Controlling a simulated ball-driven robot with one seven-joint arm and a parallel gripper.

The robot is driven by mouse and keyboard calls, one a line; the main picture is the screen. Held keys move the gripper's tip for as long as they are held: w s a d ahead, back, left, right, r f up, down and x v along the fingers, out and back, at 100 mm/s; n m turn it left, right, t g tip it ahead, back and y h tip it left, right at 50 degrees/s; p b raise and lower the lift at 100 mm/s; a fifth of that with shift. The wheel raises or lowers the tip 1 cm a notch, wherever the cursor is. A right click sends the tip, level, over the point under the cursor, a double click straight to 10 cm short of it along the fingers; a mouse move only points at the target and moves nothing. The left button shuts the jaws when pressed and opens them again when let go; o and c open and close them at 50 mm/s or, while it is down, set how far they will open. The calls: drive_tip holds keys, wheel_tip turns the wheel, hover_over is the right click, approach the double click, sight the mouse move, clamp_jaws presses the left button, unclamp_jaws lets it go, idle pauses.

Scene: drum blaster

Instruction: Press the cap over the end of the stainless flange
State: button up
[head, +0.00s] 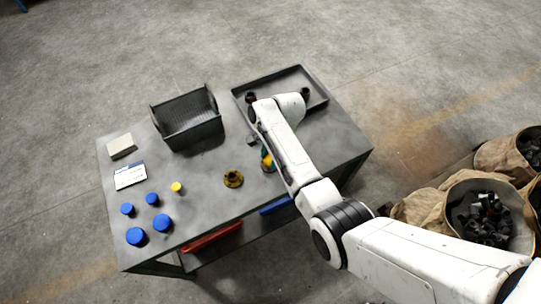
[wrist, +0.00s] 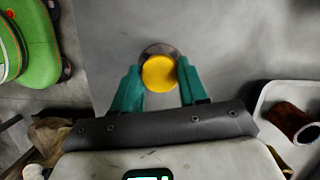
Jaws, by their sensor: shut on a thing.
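My gripper (wrist: 160,82) is shut on a yellow cap (wrist: 159,74), with a teal finger on each side of it. Just past the cap a dark, greyish-brown round rim (wrist: 158,46) shows, apparently the flange. The cap hides most of it, so I cannot tell whether they touch. In the head view my gripper (head: 267,161) is low over the right half of the table, largely hidden by my arm.
A brassy flange (head: 233,179) stands left of my gripper on the table. A yellow cap (head: 176,187) and several blue caps (head: 162,223) are at left.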

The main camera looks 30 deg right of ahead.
drive_tip(key=o, duration=1.6)
drive_tip(key=shift+r, duration=0.1)
drive_tip(key=shift+r+p, duration=2.45)
drive_tip(key=shift+p, duration=0.2)
